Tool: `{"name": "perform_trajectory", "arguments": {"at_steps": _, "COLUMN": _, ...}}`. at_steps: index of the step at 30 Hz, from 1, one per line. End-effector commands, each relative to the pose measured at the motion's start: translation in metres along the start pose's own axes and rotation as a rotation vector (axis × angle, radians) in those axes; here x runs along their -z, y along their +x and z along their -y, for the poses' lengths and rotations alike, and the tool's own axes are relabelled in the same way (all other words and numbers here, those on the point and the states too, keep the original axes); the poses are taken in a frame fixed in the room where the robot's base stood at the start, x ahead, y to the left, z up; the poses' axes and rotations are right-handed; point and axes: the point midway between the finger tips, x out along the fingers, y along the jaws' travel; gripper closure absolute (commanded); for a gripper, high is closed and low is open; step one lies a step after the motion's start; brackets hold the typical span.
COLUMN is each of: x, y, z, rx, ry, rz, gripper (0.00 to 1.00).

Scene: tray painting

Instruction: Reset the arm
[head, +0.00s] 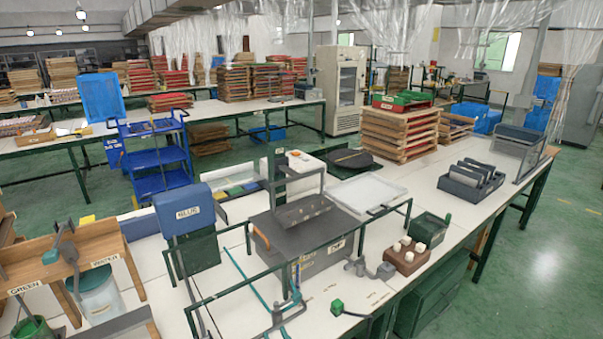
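My arm and my gripper cannot be made out in the head view. The work area in front of me is a long white table (425,215) with painting equipment on it. A dark flat-topped station (290,238) with a grey box body stands in the middle, inside a dark green rail frame. A blue box labelled BLUE (187,212) stands to its left.
A wooden stand (60,255) labelled GREEN and WATER, with a white bucket (98,292), is at the lower left. A blue cart (155,155) stands behind. A stack of wooden trays (400,133) and a dark rack (470,182) stand on the right. Green floor (540,230) is open at the right.

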Motion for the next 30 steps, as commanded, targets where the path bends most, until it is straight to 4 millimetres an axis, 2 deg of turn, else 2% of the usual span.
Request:
{"name": "perform_trajectory", "arguments": {"at_steps": 1, "x": -0.018, "y": -0.016, "z": 0.004, "rx": -0.030, "ry": 0.023, "rz": 0.021, "gripper": 0.71}}
{"name": "perform_trajectory", "arguments": {"at_steps": 6, "x": -0.059, "y": -0.066, "z": 0.013, "rx": -0.135, "ry": 0.081, "rz": 0.067, "gripper": 0.71}}
{"name": "perform_trajectory", "arguments": {"at_steps": 10, "x": -0.084, "y": -0.107, "z": 0.025, "rx": -0.201, "ry": 0.113, "rz": 0.097, "gripper": 0.71}}
{"name": "perform_trajectory", "arguments": {"at_steps": 15, "x": -0.105, "y": -0.164, "z": 0.039, "rx": -0.279, "ry": 0.137, "rz": 0.126, "gripper": 0.71}}
{"name": "perform_trajectory", "arguments": {"at_steps": 23, "x": -0.115, "y": -0.251, "z": 0.060, "rx": -0.372, "ry": 0.146, "rz": 0.150, "gripper": 0.71}}
{"name": "perform_trajectory", "arguments": {"at_steps": 30, "x": -0.100, "y": -0.327, "z": 0.079, "rx": -0.420, "ry": 0.128, "rz": 0.154, "gripper": 0.71}}
